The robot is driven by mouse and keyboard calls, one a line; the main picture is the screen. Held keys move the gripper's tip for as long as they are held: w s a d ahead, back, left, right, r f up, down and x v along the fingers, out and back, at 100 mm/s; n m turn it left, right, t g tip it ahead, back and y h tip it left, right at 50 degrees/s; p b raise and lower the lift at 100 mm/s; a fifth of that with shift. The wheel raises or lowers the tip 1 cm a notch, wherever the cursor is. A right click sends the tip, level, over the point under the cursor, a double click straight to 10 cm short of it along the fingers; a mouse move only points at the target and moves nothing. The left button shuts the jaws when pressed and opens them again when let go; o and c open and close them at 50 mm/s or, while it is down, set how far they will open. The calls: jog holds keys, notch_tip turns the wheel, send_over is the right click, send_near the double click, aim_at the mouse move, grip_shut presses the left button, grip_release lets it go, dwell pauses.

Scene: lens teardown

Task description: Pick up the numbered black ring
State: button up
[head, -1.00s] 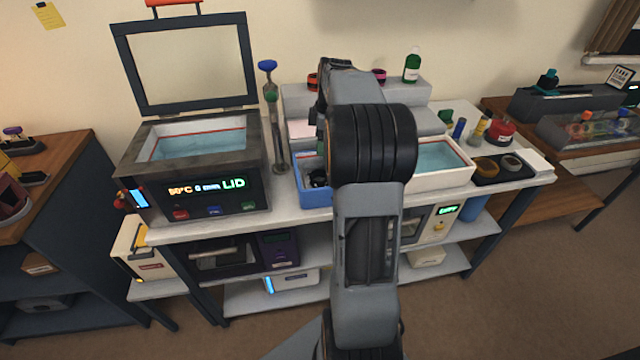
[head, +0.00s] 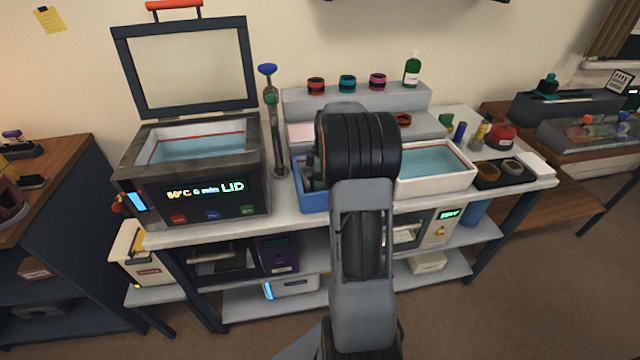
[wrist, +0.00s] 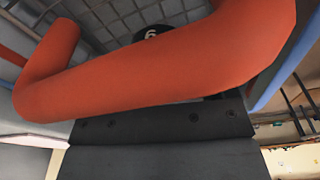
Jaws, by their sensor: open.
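The black ring (wrist: 152,32) shows in the wrist view as a small dark piece with a pale "6" on it, at the top. A thick orange-red bar (wrist: 160,65), like a handle, crosses close to the camera and hides most of the ring. Behind it is a grey gridded floor (wrist: 110,18). My gripper (wrist: 160,125) shows as a dark block below the bar; its fingertips are hidden, and I see nothing held. In the head view my arm covers much of the blue bin (head: 313,200), and the ring is not visible there.
A white basin of water (head: 440,182) stands right of the blue bin. A heated bath with raised lid (head: 190,190) stands left.

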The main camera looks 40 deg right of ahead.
jog(key=shift+f, duration=0.55)
jog(key=shift+c, duration=0.2)
jog(key=c, duration=0.6)
jog(key=shift+r, duration=0.1)
